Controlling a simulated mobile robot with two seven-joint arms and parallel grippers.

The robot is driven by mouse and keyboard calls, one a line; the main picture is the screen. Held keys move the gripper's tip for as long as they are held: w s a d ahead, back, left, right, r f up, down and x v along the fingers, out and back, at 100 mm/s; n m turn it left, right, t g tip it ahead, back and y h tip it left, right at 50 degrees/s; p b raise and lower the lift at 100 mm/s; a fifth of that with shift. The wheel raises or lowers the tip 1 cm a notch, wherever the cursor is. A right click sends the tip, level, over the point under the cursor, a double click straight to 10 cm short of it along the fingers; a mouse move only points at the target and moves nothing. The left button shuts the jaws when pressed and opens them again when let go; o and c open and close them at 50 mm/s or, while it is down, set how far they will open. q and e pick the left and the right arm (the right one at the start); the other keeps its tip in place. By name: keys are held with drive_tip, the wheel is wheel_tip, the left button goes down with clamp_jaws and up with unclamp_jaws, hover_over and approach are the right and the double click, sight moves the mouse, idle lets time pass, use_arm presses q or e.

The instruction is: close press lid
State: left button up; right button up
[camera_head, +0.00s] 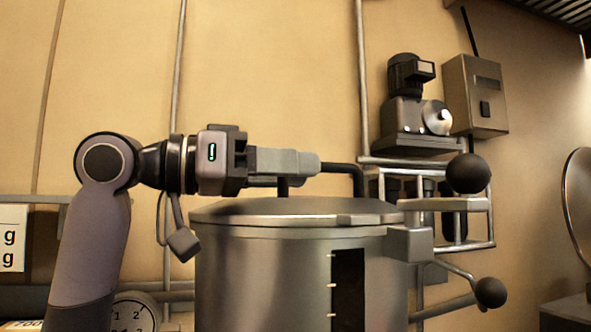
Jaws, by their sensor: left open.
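The press is a steel drum (285,280) at the bottom centre, with a dark window and scale marks on its front. Its round metal lid (270,208) lies nearly level across the drum's top. Whether it is fully seated I cannot tell. A black bar handle (357,178) rises from the lid. My left gripper (305,164) reaches in from the left, just above the lid, and is open. Its grey fingers overlap the left part of the handle and hide it. Contact cannot be told. My right gripper is not in view.
A grey bracket (410,244) and rods with black ball knobs (468,173) stick out at the press's right. A motor unit (408,115) sits on a shelf behind, beside a wall box (476,95). A dial (133,315) stands at lower left.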

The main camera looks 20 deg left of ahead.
use_arm(q)
drive_tip(key=v, duration=0.6)
drive_tip(key=shift+s+a, duration=0.1)
drive_tip(key=shift+s, duration=0.1)
